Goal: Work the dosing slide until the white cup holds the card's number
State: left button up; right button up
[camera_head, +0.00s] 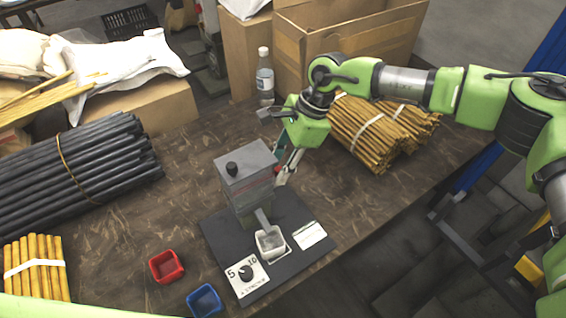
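The dosing device is a grey box-shaped hopper (246,172) with a black knob on its lid, standing on a dark base plate (221,240). A spout slopes from its front down to the white cup (270,243), which sits upright on the plate. What the cup holds is too small to tell. A white card (309,234) lies right of the cup; its writing is unreadable. A small red part (277,170) shows at the hopper's right side, probably the slide's handle. My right gripper (281,180) points down beside it; its grip is unclear. My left gripper is out of view.
Bundled rods (366,132), a bottle (265,77) and boxes stand behind. Dark rods (75,170) lie left.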

jog(key=shift+w+r, duration=0.1)
jog(key=shift+w+d+r, duration=0.1)
jog(key=shift+d+r, duration=0.05)
jog(key=shift+r, duration=0.1)
jog(key=v, duration=1.1)
jog(key=shift+r, duration=0.15)
